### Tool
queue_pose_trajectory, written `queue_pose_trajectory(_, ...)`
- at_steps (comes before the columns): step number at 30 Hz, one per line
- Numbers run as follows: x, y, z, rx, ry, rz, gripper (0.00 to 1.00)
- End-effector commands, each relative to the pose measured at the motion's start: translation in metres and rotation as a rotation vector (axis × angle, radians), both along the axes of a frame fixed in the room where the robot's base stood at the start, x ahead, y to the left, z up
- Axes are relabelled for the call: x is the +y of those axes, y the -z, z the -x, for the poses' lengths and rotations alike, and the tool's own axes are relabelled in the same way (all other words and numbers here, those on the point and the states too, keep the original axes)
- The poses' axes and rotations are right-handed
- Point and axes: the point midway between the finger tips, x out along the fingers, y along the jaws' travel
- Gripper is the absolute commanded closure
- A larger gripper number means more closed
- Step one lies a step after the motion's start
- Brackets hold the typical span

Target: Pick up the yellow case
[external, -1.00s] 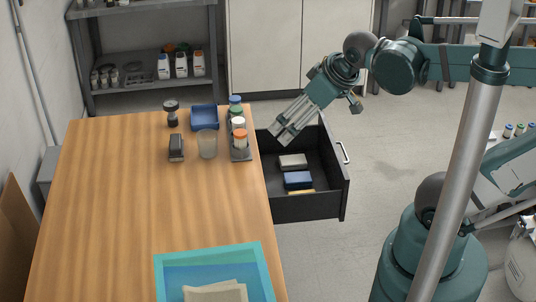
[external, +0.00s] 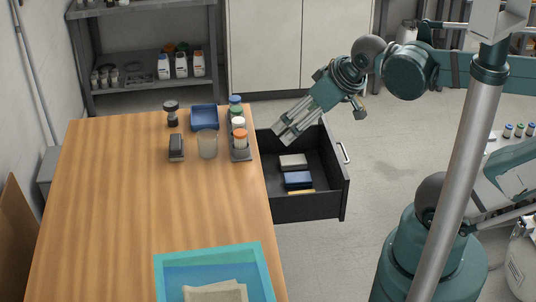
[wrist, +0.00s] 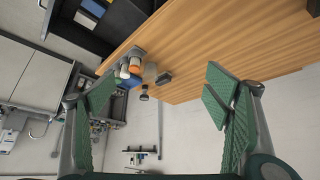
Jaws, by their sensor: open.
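The yellow case (external: 301,191) lies in the open black drawer (external: 312,209) beside the table, at the end towards the external camera. Only a thin yellow strip of it shows; the drawer's wall hides the rest. A blue case (external: 298,179) and a light grey case (external: 293,161) lie behind it in a row. My gripper (external: 286,136) is open and empty, above the far left part of the drawer, apart from the cases. In the wrist view my gripper's fingers (wrist: 158,90) are spread wide, and the drawer (wrist: 70,33) shows at the top left.
The wooden table (external: 140,215) edges the drawer's left side. Bottles with coloured caps (external: 239,139) stand in a rack near that edge, beside a cup (external: 207,144) and a blue tray (external: 204,118). A teal tray (external: 214,252) sits at the table front. Floor right of the drawer is clear.

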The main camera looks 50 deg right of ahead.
Motion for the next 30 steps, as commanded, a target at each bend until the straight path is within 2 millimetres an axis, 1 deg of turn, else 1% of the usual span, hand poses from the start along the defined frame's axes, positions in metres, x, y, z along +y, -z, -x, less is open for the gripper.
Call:
queue_pose_trajectory(1,0.0,0.0,0.0,0.0,0.0,0.0,0.3)
queue_pose_trajectory(4,0.0,0.0,0.0,0.0,0.0,0.0,0.43)
queue_pose_trajectory(5,0.0,0.0,0.0,0.0,0.0,0.0,0.45)
queue_pose_trajectory(19,-0.002,0.003,-0.003,0.007,-0.006,0.008,0.45)
queue_pose_trajectory(25,-0.009,0.011,-0.013,0.031,-0.028,0.033,0.45)
queue_pose_trajectory(30,-0.019,0.025,-0.026,0.065,-0.06,0.067,0.45)
